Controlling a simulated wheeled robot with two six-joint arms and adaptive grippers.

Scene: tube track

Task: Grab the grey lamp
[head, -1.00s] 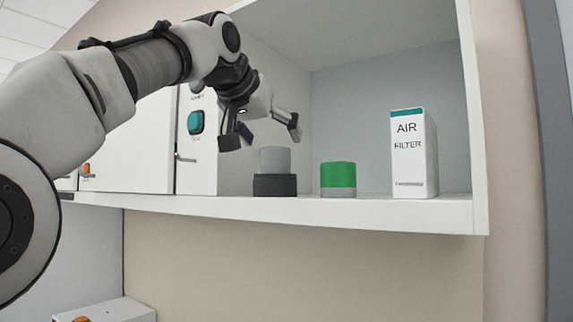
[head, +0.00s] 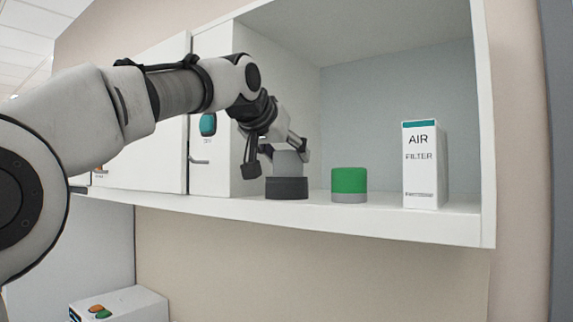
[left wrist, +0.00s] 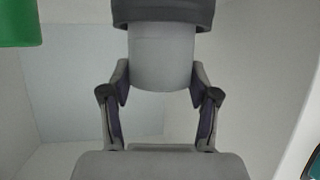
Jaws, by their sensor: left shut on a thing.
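The grey lamp (head: 287,187) stands upright on the cabinet shelf, with a dark base and a lighter grey upper part. It also shows in the left wrist view (left wrist: 161,55), grey body between the fingers and dark part at the top edge. My left gripper (head: 278,160) is at the lamp's upper part, one finger on each side, shut on the grey body. Its two fingers show in the left wrist view (left wrist: 159,88). The lamp's base still appears to rest on the shelf. My right gripper is in neither view.
A green cylinder with a grey base (head: 349,183) stands just right of the lamp. A white air filter box (head: 424,165) stands farther right, near the cabinet's side wall. The shelf front edge (head: 400,226) is clear. A white box with coloured buttons (head: 135,303) is below.

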